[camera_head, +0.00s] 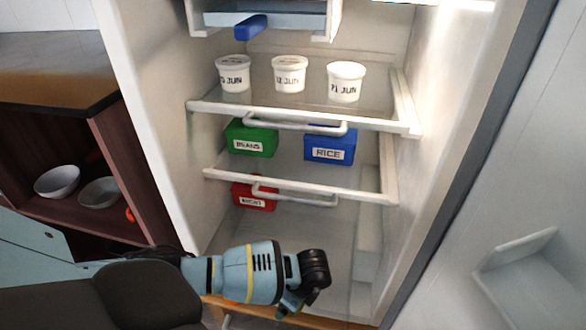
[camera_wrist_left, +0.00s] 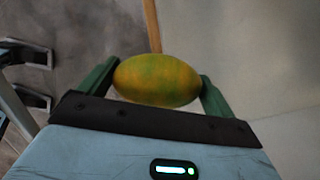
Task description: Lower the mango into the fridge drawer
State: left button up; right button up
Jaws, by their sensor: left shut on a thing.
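My left gripper (camera_head: 290,301) is low in front of the open fridge, near the wooden strip (camera_head: 345,319) at its bottom front. In the left wrist view the mango (camera_wrist_left: 157,80), green and yellow-orange, lies crosswise between the two green fingers (camera_wrist_left: 157,84), which are shut on it. The mango is hidden in the head view. The fridge's lowest space (camera_head: 338,250) is behind and above the gripper in the picture. I cannot tell for sure which part is the drawer. My right gripper is not in view.
White tubs (camera_head: 289,74) stand on the upper shelf. Below are a green box (camera_head: 251,138), a blue box (camera_head: 330,146) and a red box (camera_head: 254,197). A cabinet with bowls (camera_head: 57,180) is at left. The fridge door (camera_head: 500,200) stands open at right.

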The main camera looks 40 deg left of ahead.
pick_arm(q)
jog(key=shift+f+b, duration=0.4)
jog(key=shift+f, duration=0.25)
dwell(0.4)
dwell(0.4)
jog(key=o, duration=0.9)
jog(key=shift+c, duration=0.2)
jog(key=shift+r, duration=0.1)
jog(key=p+v, duration=0.2)
jog(key=v, duration=0.4)
jog(key=shift+r+p, duration=0.2)
jog(key=shift+p, duration=0.1)
jog(key=shift+d+r, duration=0.2)
jog(key=shift+r, duration=0.4)
